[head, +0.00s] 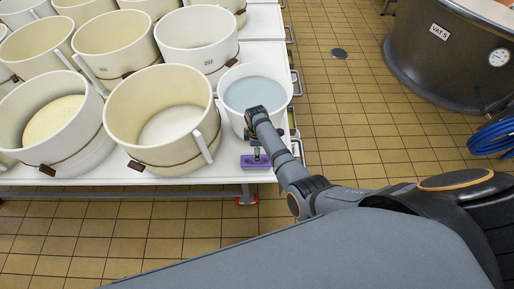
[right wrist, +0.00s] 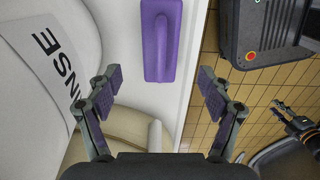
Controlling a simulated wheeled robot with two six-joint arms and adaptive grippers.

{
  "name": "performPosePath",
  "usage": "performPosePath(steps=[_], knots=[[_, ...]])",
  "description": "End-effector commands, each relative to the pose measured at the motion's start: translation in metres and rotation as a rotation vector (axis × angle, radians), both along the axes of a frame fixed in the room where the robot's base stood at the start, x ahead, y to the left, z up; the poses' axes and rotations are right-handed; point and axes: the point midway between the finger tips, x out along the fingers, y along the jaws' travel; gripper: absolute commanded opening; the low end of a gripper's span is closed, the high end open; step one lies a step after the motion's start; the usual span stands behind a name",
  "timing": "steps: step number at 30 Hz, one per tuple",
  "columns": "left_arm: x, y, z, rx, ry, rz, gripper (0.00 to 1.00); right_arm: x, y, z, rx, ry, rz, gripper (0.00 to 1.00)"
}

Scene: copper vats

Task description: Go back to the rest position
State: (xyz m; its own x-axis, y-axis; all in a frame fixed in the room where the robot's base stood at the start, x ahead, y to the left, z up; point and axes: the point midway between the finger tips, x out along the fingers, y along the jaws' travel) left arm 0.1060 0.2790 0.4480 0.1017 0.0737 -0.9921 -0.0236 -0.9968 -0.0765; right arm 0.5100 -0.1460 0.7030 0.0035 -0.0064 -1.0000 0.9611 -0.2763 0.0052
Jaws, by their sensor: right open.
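My right gripper (head: 257,150) reaches in from the right in the head view, low over the front right corner of the white table (head: 130,188). In the right wrist view its two fingers (right wrist: 160,92) are spread wide with nothing between them. A purple block with a raised grip (head: 256,161) lies on the table near its edge, just below the gripper. The right wrist view shows this purple block (right wrist: 161,40) beyond the fingertips, apart from them. My left gripper does not show in the head view.
A white bucket of bluish liquid (head: 226,118) stands right beside my right forearm. Several cream tubs (head: 150,100) crowd the table to the left. A dark vat marked VAT 5 (head: 420,60) and a coiled blue hose (head: 492,138) are at right.

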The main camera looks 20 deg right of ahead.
Motion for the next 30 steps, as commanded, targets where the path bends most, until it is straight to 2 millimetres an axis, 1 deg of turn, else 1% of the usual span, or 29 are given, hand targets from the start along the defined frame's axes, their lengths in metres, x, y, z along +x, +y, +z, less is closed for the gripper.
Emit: performPosePath(steps=[1, 2, 17, 20, 23, 25, 26, 27, 30], knots=[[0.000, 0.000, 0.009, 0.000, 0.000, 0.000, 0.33, 0.000, 0.000, 0.008, -0.001, 0.001, 0.000, 0.80], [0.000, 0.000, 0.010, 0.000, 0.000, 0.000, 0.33, -0.001, 0.000, 0.009, -0.001, 0.001, 0.000, 0.80], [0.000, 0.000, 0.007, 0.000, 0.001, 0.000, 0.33, 0.000, 0.000, 0.006, -0.001, 0.001, 0.000, 0.80], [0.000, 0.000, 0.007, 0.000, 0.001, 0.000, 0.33, -0.003, -0.004, 0.006, -0.002, -0.004, -0.022, 0.80], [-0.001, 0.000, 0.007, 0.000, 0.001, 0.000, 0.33, -0.017, -0.021, 0.008, -0.008, -0.029, -0.144, 0.80], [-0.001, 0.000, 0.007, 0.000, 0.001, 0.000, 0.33, -0.035, -0.041, 0.015, -0.013, -0.064, -0.294, 0.80], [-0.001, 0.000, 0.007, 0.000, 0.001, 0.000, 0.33, -0.046, -0.050, 0.019, -0.013, -0.081, -0.368, 0.80], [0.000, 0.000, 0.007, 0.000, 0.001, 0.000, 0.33, -0.060, -0.062, 0.028, -0.014, -0.107, -0.465, 0.80], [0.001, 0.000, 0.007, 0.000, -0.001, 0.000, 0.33, -0.091, -0.081, 0.054, -0.002, -0.166, -0.669, 0.80]])
